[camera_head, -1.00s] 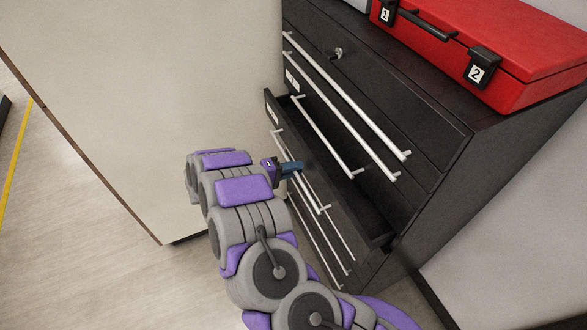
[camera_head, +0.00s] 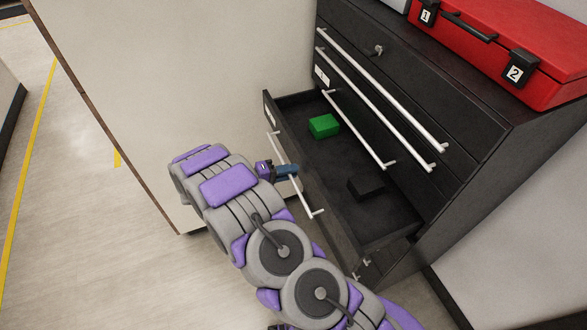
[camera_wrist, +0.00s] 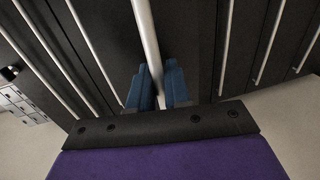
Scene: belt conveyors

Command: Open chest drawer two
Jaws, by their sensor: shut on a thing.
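The black drawer chest (camera_head: 455,185) stands at the right of the head view. One of its drawers (camera_head: 375,220) is pulled far out; I cannot read the label on its front. A green block (camera_head: 323,125) and a black block (camera_head: 366,187) lie inside it. My gripper (camera_head: 288,171) is at the front of this drawer, shut on its silver bar handle (camera_head: 304,197). In the wrist view the blue fingers (camera_wrist: 159,88) sit on both sides of the handle bar (camera_wrist: 147,35). The lowest drawers are mostly hidden behind my arm and the open drawer.
A red case (camera_head: 520,50) with tags 1 and 2 lies on top of the chest. A pale panel (camera_head: 170,80) stands left of the chest, close to my gripper. Free floor (camera_head: 90,240) lies at the lower left.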

